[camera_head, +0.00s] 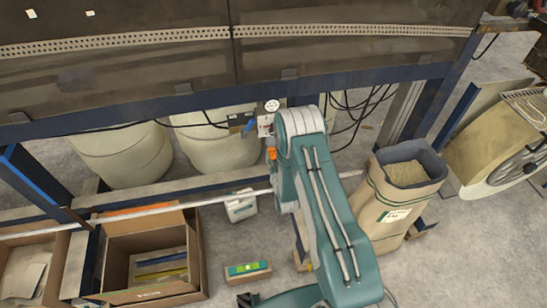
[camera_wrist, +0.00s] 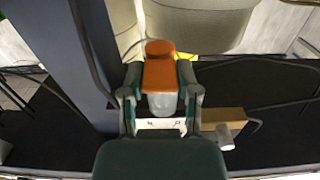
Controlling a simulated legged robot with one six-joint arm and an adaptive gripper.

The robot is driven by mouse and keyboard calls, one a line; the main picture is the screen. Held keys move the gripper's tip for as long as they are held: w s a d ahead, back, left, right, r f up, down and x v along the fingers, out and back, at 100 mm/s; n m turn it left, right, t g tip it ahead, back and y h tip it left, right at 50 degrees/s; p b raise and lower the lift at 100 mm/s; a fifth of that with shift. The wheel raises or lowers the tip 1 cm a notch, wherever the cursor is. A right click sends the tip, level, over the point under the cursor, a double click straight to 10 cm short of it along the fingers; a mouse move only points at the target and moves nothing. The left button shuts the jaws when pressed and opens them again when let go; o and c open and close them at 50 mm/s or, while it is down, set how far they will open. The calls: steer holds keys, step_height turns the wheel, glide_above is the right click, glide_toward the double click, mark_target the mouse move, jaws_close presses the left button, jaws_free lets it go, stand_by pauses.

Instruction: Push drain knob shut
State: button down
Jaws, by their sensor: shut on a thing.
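An orange knob (camera_wrist: 160,75) stands between the two fingers of my gripper (camera_wrist: 160,82) in the wrist view. A cloudy, clear bowl-like cylinder (camera_wrist: 163,103) sits directly against it. My gripper is shut on the orange part, with one finger on each side. In the head view a small orange part (camera_head: 271,153) shows at the left edge of my teal arm, below a pale unit with a round white gauge (camera_head: 272,105). My arm hides the fingertips there. I cannot tell how far the knob is pushed in.
A blue-handled fitting (camera_head: 249,130) is left of the gauge. Black cables (camera_head: 350,108) hang to the right on the blue frame. Pale drums (camera_head: 122,154) stand behind. An open sack (camera_head: 395,205) stands right, and a cardboard box (camera_head: 150,262) with a small carton (camera_head: 248,270) lies below.

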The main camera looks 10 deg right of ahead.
steer(key=shift+w+r, duration=0.1)
steer(key=shift+r, duration=0.35)
steer(key=shift+c, duration=1.6)
jaws_free()
steer(key=shift+s+f, duration=0.1)
steer(key=shift+s, duration=0.45)
steer(key=s, duration=1.1)
